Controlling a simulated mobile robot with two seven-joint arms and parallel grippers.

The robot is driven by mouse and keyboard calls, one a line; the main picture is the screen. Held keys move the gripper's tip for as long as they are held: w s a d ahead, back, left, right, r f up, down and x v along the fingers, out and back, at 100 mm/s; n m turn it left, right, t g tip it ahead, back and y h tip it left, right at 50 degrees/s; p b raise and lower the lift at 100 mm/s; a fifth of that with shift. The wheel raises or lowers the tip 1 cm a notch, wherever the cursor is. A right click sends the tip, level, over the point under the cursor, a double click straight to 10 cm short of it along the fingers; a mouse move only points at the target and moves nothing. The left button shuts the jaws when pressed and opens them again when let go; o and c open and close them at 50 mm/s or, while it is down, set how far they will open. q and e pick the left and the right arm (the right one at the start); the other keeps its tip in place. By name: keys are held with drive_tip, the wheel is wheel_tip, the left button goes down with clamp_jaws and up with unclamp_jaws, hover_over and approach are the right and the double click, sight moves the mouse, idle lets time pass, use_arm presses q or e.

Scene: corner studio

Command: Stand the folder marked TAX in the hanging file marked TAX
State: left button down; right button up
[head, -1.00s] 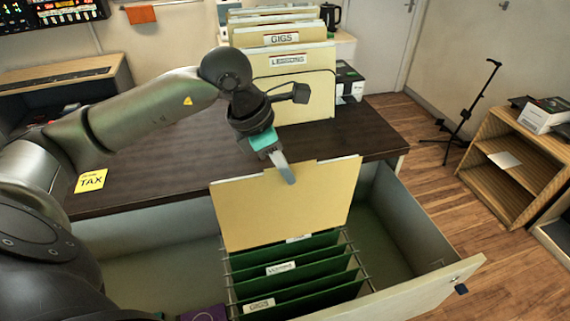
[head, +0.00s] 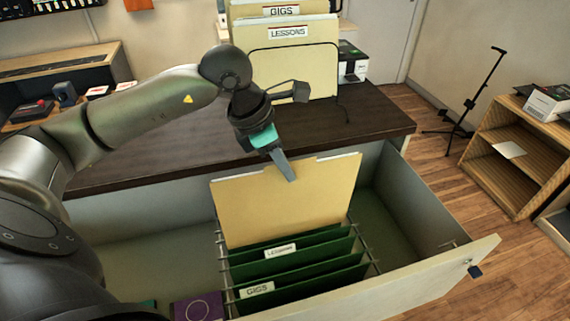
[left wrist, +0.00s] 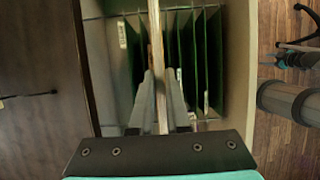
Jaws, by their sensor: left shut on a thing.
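My left gripper (head: 290,176) is shut on the top edge of a manila folder (head: 285,205), held upright over the open drawer; the grip also shows in the left wrist view (left wrist: 160,75). No mark is visible on the folder's face toward me. Its lower edge meets the back of the visible green hanging files (head: 305,262); I cannot tell whether it is inside one. The nearer files read LESSONS (head: 280,251) and GIGS (head: 257,289). No TAX label is readable; files behind the folder are hidden in the head view. My right gripper is not in view.
A purple item (head: 197,306) lies in the drawer's near left. A wooden shelf (head: 515,160) stands right.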

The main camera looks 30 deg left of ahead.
sight(261, 171)
use_arm(q)
wheel_tip(261, 171, down, 11)
drive_tip(key=b, duration=1)
drive_tip(key=shift+f, duration=0.15)
drive_tip(key=c, duration=0.8)
unclamp_jaws()
drive_tip(key=v, duration=1.5)
drive_tip(key=shift+s+a, duration=0.1)
drive_tip(key=shift+p, duration=0.3)
